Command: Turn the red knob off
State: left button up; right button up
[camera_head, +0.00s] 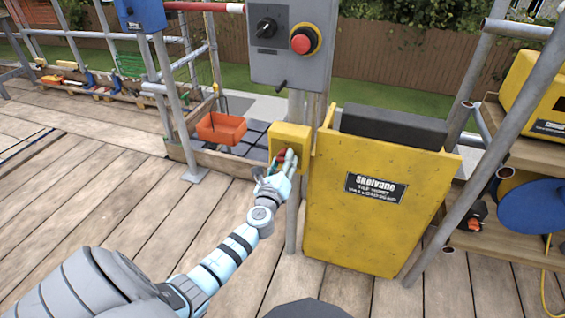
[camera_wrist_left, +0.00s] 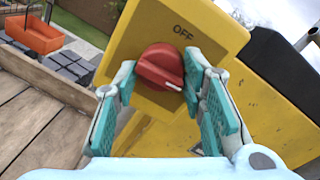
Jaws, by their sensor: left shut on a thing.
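The red knob (camera_wrist_left: 160,66) sits on the face of a yellow box (camera_wrist_left: 202,22) with the word OFF printed above it. The knob's white mark points to the lower right in the left wrist view, away from OFF. My left gripper (camera_head: 283,165) is at the box, its teal-padded fingers shut on the knob from both sides. In the head view the yellow box (camera_head: 290,133) is fixed to a grey post, and the knob is mostly hidden by my gripper. My right gripper is not in view.
A yellow tile hoist (camera_head: 345,232) stands close on the right. An orange tub (camera_head: 221,128) is to the left. The wooden deck at left is mostly clear.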

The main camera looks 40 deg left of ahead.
pick_arm(q)
jog(key=n, duration=0.4)
jog(key=shift+r+n+g+h, duration=0.1)
jog(key=shift+n+g+h, duration=0.2)
jog(key=n, duration=0.3)
jog(key=n+h, duration=0.1)
jog(key=n, duration=0.3)
jog(key=shift+r+n+b, duration=0.1)
jog(key=shift+n+b, duration=0.2)
jog(key=shift+b, duration=0.05)
jog(key=shift+n+b, duration=0.4)
jog(key=shift+n, duration=1.3)
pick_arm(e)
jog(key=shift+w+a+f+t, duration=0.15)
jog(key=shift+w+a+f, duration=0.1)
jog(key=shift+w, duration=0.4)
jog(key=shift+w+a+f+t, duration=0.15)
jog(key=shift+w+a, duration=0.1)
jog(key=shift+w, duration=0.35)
pick_arm(q)
jog(key=shift+r, duration=0.1)
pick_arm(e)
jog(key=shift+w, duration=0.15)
pick_arm(q)
jog(key=o, duration=1.1)
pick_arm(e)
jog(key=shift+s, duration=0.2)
